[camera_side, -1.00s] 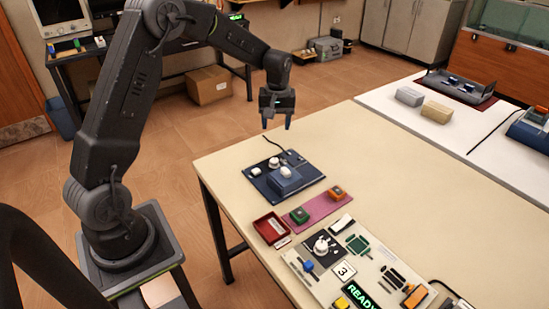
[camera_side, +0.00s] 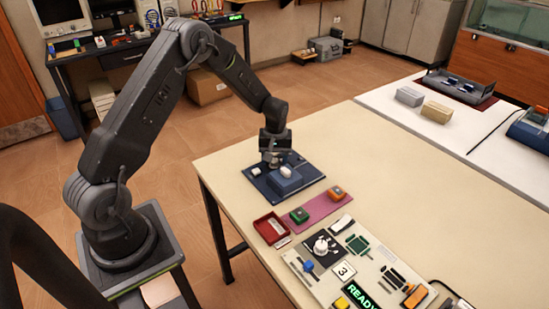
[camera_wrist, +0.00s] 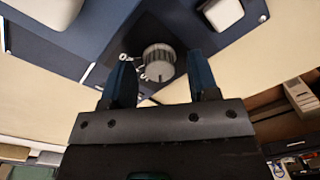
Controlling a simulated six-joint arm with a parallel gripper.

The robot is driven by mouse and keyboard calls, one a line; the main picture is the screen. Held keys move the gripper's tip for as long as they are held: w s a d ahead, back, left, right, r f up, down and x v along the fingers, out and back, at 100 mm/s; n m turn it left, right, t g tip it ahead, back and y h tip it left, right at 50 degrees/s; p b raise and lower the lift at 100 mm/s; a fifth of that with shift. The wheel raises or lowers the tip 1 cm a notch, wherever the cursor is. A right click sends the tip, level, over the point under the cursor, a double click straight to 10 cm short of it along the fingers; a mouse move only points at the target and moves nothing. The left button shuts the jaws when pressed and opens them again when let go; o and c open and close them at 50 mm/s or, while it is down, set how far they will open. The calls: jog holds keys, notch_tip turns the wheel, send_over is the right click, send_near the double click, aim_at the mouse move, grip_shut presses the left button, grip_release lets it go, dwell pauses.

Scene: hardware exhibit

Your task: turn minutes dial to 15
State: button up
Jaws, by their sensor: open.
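The dial (camera_wrist: 158,62) is a ribbed grey-white knob on a dark square of the blue panel (camera_wrist: 95,30). White marks, among them a "0", show beside it in the wrist view; its setting is too small to read. My gripper (camera_wrist: 160,78) is open, with one blue finger on each side of the dial's near part. I cannot tell whether either finger touches it. In the side view my gripper (camera_side: 271,160) is low over the back of the blue panel (camera_side: 310,172) and hides most of the dial.
A white rounded piece on a blue block (camera_side: 286,174) stands beside the dial on the same panel. In front are a red tray (camera_side: 271,228), a pink mat (camera_side: 318,210) and a white control board (camera_side: 325,288). The table's right side is clear.

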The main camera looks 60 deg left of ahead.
jog(key=shift+c, duration=0.3)
jog(key=c, duration=0.9)
jog(key=shift+m, duration=0.3)
jog(key=m, duration=0.5)
jog(key=shift+d+m, duration=0.1)
jog(key=shift+m, duration=0.2)
jog(key=m, duration=0.5)
jog(key=shift+m, duration=0.4)
jog(key=o, duration=1)
jog(key=shift+c, duration=0.2)
